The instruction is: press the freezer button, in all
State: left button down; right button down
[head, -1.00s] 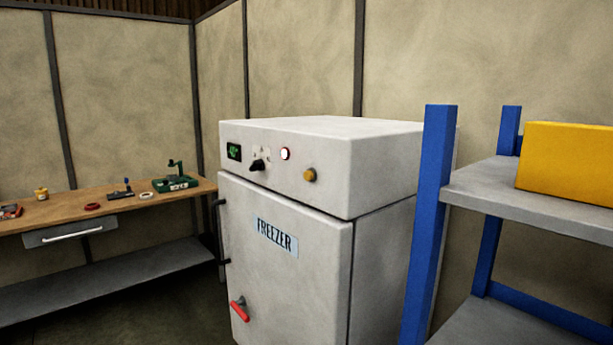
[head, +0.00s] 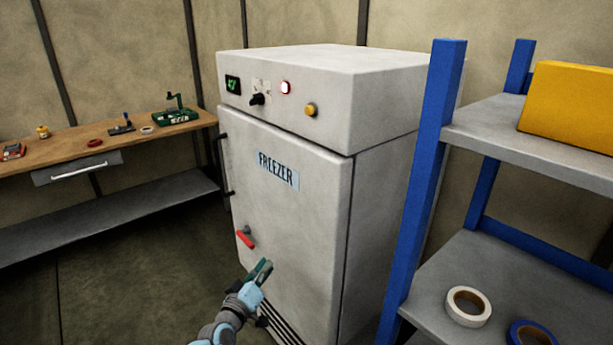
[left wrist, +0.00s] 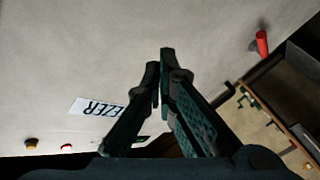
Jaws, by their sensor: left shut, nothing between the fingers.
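The white freezer (head: 285,210) stands in the middle of the head view, its door shut and labelled FREEZER. Its top panel carries a green display (head: 232,85), a black knob (head: 257,99), a lit white button with a red rim (head: 286,88) and a yellow button (head: 310,110). My left gripper (head: 265,268) is in front of the lower door, below the panel, shut and empty. In the left wrist view its fingers (left wrist: 160,65) meet in front of the door, with the yellow button (left wrist: 31,144) and the red-rimmed one (left wrist: 66,148) at lower left. My right gripper is not in view.
A blue-posted shelf (head: 425,190) stands close on the right, with a yellow box (head: 568,100) and tape rolls (head: 467,306). A wooden workbench (head: 75,150) with small items stands at left.

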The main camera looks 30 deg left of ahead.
aim_at(309, 110)
pick_arm(q)
notch_tip(309, 110, up, 39)
jog(key=n+t+y+p, duration=0.2)
jog(key=n+t, duration=0.4)
jog(key=n, duration=0.5)
jog(key=shift+d+r+n+y, duration=0.2)
jog(key=shift+d+n+y, duration=0.1)
jog(key=shift+y, duration=0.4)
jog(key=w+d, duration=0.2)
jog(key=w, duration=0.6)
jog(key=shift+w+d, duration=0.2)
jog(key=shift+d, duration=0.05)
jog(key=shift+w, duration=0.1)
jog(key=shift+w+d, duration=0.15)
jog(key=shift+w, duration=0.2)
jog(key=shift+w+d, duration=0.1)
jog(key=shift+w, duration=0.3)
